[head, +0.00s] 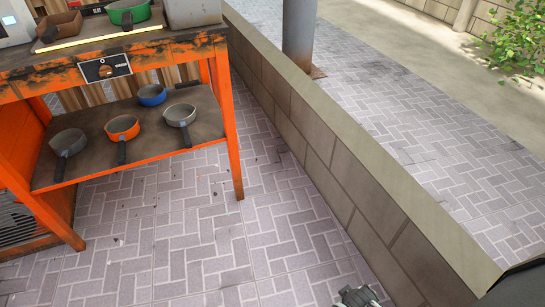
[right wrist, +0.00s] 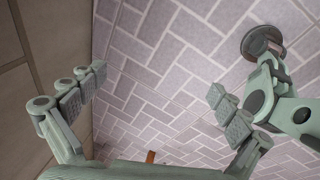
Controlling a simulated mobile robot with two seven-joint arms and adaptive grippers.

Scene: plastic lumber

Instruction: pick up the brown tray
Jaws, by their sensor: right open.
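What looks like the brown tray (head: 62,24) is on top of the orange workbench at the upper left of the head view, beside a green pan (head: 127,14). The top edge of the picture cuts off part of that area. My right gripper (head: 360,297) just shows at the bottom edge of the head view, low and far from the tray. In the right wrist view it (right wrist: 155,98) is open and empty, with brick paving behind its spread fingers. My left gripper is not in view.
The workbench's lower shelf (head: 95,168) holds several pans, among them a blue pan (head: 151,95) and an orange pan (head: 122,128). A low block wall (head: 310,125) runs along the right, with a grey post (head: 299,35) behind it. The paving before the bench is clear.

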